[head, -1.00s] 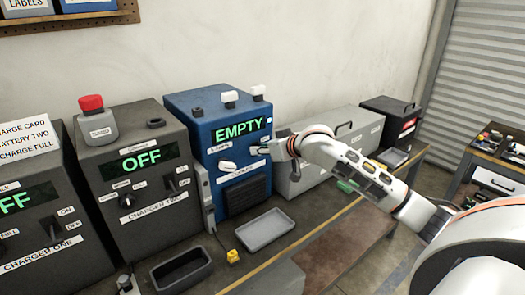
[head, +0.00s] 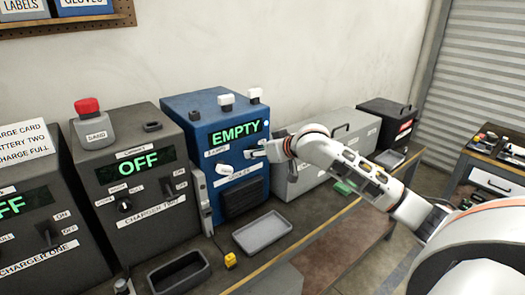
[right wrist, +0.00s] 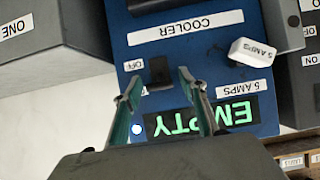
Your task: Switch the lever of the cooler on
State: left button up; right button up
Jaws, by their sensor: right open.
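The cooler is a blue box (head: 190,108) on the bench, with a green lit display (head: 235,131) reading EMPTY. In the right wrist view its blue front (right wrist: 185,55) appears upside down. The cooler's black lever (right wrist: 159,70) sits beside an OFF label (right wrist: 133,65). My right gripper (right wrist: 161,79) is open, its two fingers on either side of the lever; whether they touch it I cannot tell. In the head view my right gripper (head: 261,152) is at the right part of the cooler's front and hides the lever. My left gripper is not in view.
A white knob (head: 222,168) marked 5 AMPS is on the cooler's front. Charger two (head: 125,150), showing OFF, stands left. A grey case (head: 345,130) stands right. A grey tray (head: 262,230), a dark tray (head: 180,272) and a yellow block (head: 230,260) lie in front.

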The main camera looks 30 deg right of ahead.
jog(key=v, duration=1.1)
jog(key=shift+s+r, duration=0.3)
jog(key=shift+s, duration=0.05)
